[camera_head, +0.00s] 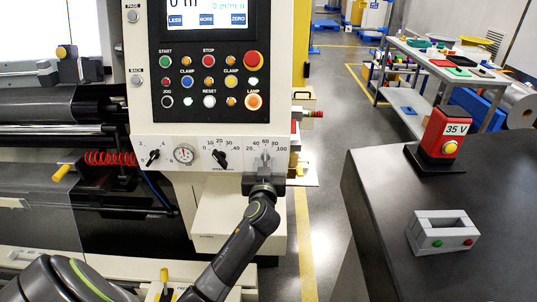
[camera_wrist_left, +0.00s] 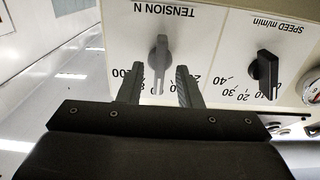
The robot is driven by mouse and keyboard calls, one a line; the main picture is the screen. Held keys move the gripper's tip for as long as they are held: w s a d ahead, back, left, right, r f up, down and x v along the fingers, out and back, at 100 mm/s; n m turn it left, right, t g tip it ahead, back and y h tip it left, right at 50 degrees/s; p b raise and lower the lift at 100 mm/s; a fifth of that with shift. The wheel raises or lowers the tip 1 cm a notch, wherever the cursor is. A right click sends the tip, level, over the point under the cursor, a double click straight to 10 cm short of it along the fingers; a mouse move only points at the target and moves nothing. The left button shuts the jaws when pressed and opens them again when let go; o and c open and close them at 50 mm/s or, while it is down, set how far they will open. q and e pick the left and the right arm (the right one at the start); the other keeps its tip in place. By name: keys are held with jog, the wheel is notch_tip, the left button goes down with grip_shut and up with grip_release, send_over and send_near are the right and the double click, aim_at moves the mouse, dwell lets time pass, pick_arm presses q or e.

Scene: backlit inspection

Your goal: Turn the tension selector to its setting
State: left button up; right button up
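The tension selector (camera_wrist_left: 158,62) is a grey knob on the white panel, under the words TENSION N, which appear upside down in the left wrist view. In the head view the selector (camera_head: 265,153) sits at the right end of the lower panel, among the numbers 20 to 100. My left gripper (camera_wrist_left: 158,88) is open, with one finger on each side of the knob's lower part in the wrist view. A gap shows between the knob and each finger. In the head view my left gripper (camera_head: 264,175) is just below the knob. My right gripper is not in view.
The black speed knob (camera_head: 220,158) is close beside the selector, with a round gauge (camera_head: 184,153) further left. Buttons and a display (camera_head: 207,12) are above. A dark table (camera_head: 450,205) at right bears a red 35 V device (camera_head: 437,140) and a grey box (camera_head: 441,232).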

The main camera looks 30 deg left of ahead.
pick_arm(q)
jog(key=shift+w+a, duration=0.1)
jog(key=shift+w, duration=0.1)
jog(key=shift+s+r, duration=0.1)
grip_shut()
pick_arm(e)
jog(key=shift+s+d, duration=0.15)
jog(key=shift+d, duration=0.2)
pick_arm(q)
jog(key=shift+m, duration=0.3)
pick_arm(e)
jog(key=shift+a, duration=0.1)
pick_arm(q)
jog(key=m, duration=0.2)
jog(key=shift+m, duration=0.3)
jog(key=shift+m+p, duration=0.4)
jog(key=shift+m, duration=0.8)
jog(key=shift+d, duration=0.2)
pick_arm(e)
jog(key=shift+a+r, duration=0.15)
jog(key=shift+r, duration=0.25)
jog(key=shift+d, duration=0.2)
